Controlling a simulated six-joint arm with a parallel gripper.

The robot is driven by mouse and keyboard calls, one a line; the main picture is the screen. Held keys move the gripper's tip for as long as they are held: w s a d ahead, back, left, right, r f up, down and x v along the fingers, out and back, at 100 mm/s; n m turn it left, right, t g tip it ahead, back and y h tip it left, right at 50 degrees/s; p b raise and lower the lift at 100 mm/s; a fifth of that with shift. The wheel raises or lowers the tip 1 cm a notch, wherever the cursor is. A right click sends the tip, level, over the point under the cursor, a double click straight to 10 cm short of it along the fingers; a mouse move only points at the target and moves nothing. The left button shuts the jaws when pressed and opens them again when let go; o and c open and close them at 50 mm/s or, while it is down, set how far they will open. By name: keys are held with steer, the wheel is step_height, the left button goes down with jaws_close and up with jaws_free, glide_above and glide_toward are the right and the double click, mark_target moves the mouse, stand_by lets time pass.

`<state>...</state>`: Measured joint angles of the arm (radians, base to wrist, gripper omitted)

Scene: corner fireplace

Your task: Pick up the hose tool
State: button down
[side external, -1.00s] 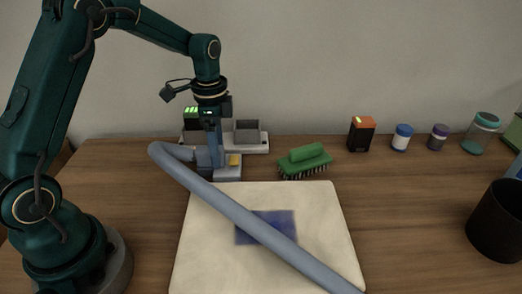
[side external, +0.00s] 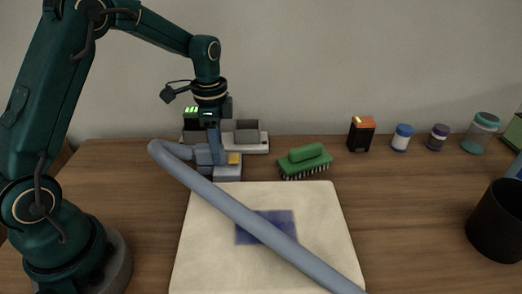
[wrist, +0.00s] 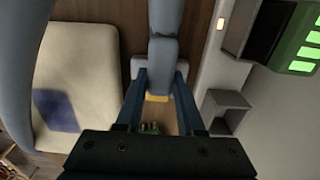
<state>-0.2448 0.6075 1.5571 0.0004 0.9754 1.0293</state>
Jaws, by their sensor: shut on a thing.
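The hose tool is a grey-blue head (side external: 203,155) on the end of a thick grey-blue hose (side external: 240,215). The head is by the small grey block with a yellow patch (side external: 234,159), behind the pale board. My gripper (side external: 214,152) points down and is shut on the head. In the wrist view the head (wrist: 160,48) lies between the two fingers of my gripper (wrist: 160,72), with the yellow patch (wrist: 157,98) beyond it. Whether the head still touches the block cannot be told.
The hose crosses the pale board (side external: 320,205) and its blue patch (side external: 280,219). A green brush (side external: 304,160) stands to the right of the head. A white unit with a grey box (side external: 248,136) is behind. A black cup (side external: 498,222) stands far right. Wood is clear between.

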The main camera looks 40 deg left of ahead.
steer(key=shift+r, duration=0.5)
step_height(320, 180, up, 3)
steer(key=shift+r, duration=0.1)
steer(key=s+a+r, duration=0.6)
steer(key=s+a, duration=0.1)
steer(key=a, duration=0.2)
steer(key=shift+r, duration=0.2)
steer(key=shift+s+a, duration=0.1)
